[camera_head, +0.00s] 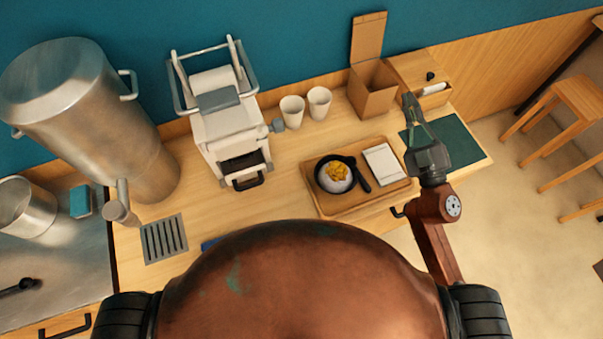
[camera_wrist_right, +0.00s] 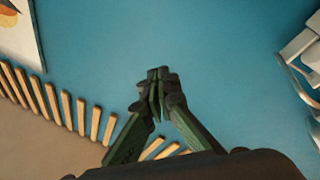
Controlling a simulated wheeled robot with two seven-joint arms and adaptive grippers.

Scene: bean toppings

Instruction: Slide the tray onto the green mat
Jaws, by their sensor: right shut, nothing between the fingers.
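A wooden tray (camera_head: 325,205) lies on the counter and holds a dark pan (camera_head: 337,187) with white and yellow food, a dark spoon-like item and a white rectangular piece. The green mat (camera_head: 461,147) lies to the right of the tray, partly hidden behind my right gripper (camera_head: 409,98). The right gripper is raised between the tray and the mat, fingers pointing to the back wall. It is shut and empty; the fingertips also meet in the right wrist view (camera_wrist_right: 158,75). My left gripper is not in view.
An open cardboard box (camera_head: 372,92), a wooden box (camera_head: 420,68) and two white cups (camera_head: 292,110) stand along the back. A white machine (camera_head: 225,125) stands left of the tray. The counter's right edge is just past the mat; stools stand beyond.

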